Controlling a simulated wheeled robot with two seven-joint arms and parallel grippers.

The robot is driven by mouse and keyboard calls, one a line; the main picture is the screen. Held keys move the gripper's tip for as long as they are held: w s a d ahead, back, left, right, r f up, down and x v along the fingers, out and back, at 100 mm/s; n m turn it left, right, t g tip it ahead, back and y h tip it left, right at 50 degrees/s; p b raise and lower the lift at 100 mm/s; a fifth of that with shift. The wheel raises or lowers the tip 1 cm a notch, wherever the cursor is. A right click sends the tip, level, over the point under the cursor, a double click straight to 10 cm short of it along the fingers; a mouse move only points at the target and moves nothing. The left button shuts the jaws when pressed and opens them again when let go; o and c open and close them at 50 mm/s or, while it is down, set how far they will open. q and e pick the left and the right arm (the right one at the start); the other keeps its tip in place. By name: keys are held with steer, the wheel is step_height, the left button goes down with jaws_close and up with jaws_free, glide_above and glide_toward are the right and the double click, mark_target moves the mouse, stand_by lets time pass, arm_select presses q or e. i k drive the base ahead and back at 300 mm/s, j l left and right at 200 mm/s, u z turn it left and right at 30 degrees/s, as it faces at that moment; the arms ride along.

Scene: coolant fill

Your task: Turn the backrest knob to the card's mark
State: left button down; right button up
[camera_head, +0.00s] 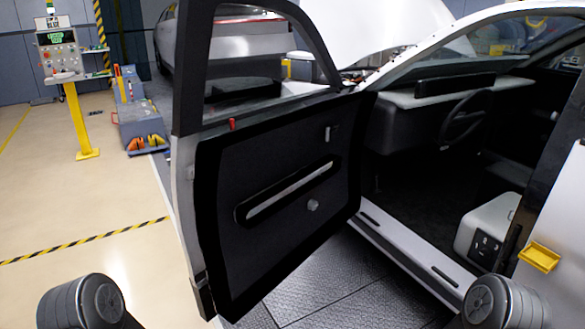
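The car seat (490,222) shows low inside the open doorway at the right, with a light side cover. A dark panel (485,246) on its side carries small light marks or controls. They are too small for me to tell which is the backrest knob. I cannot make out a card with a mark. Neither gripper shows; only rounded grey parts of my two arms stand at the bottom left and bottom right edges.
The open car door (275,190) reaches toward me across the middle, left of the doorway. A yellow tray (540,257) sits on the white body panel at the right. The sill (420,255) lies below the doorway. A control box (60,55) on a yellow post stands far left.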

mark_target(485, 254)
steer(key=z, duration=5.2)
steer(key=u, duration=0.3)
steer(key=k+j+u, duration=0.2)
steer(key=j, duration=0.15)
steer(key=k+j+u, duration=0.25)
steer(key=j+u, duration=0.2)
steer(key=j, duration=0.25)
steer(key=j+u, duration=0.2)
steer(key=j, duration=0.25)
steer(key=k, duration=0.05)
